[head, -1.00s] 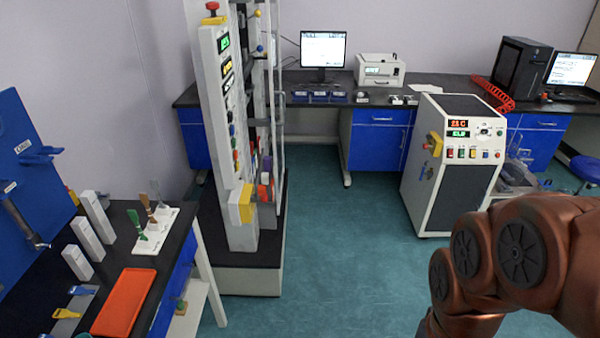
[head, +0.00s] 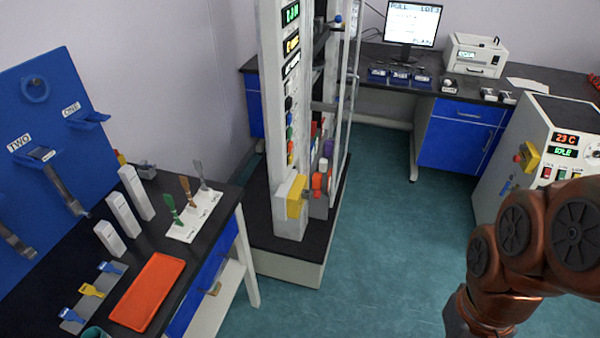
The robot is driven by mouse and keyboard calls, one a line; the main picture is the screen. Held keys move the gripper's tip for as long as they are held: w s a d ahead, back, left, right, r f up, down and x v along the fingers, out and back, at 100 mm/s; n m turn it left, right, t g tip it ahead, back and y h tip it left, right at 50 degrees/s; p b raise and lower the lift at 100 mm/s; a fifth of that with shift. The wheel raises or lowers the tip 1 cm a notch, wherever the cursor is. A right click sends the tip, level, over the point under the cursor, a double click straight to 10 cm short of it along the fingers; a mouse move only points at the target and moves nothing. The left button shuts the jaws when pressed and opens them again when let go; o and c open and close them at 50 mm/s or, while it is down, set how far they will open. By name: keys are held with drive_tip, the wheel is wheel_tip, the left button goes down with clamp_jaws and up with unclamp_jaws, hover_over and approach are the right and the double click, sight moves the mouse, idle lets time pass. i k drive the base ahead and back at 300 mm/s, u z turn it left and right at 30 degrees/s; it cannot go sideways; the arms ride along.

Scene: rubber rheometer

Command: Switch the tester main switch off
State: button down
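A tall white tester column (head: 278,90) with green, yellow and white displays stands at the centre, on a dark-topped base. Low on its front is a yellow switch plate (head: 296,196); a red-orange part (head: 316,183) shows just to its right. I cannot tell the switch's position from here. A white cabinet (head: 520,165) at the right also carries a yellow plate with a red knob (head: 526,156); its display reads 23 C. My copper-coloured arm is folded at the lower right, in front of that cabinet. My gripper is out of view.
A back bench holds a monitor (head: 412,24) and a white device (head: 476,55). The teal floor (head: 385,240) in the middle is clear.

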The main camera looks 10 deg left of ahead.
sight(316, 194)
drive_tip(key=u, duration=0.85)
drive_tip(key=i, duration=1.05)
drive_tip(key=u, duration=0.3)
